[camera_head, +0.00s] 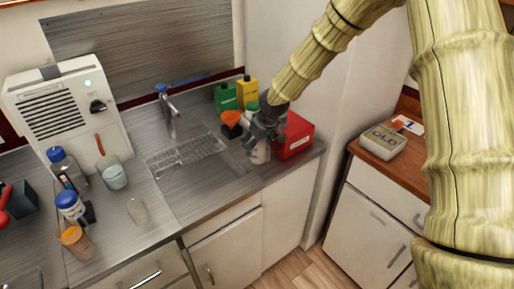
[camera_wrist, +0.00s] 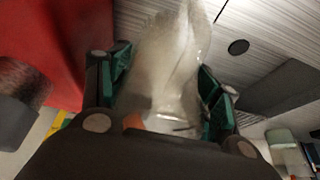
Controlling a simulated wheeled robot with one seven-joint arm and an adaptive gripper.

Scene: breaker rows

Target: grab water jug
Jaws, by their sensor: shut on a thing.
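The water jug (camera_wrist: 168,60) is a pale, translucent container between my gripper's two green-padded fingers in the wrist view. In the head view, the jug (camera_head: 259,153) shows as a small whitish body under my gripper (camera_head: 264,132), at the right end of the counter. My gripper (camera_wrist: 165,88) is shut on the jug, with one finger on each side. The gripper hides most of the jug in the head view. I cannot tell whether the jug touches the counter.
A red box (camera_head: 294,135) stands close on the right. Green (camera_head: 226,97) and yellow (camera_head: 247,92) bottles and an orange funnel (camera_head: 231,118) are behind and left. The sink's wire rack (camera_head: 186,157) lies left. The front counter strip (camera_head: 222,197) is clear.

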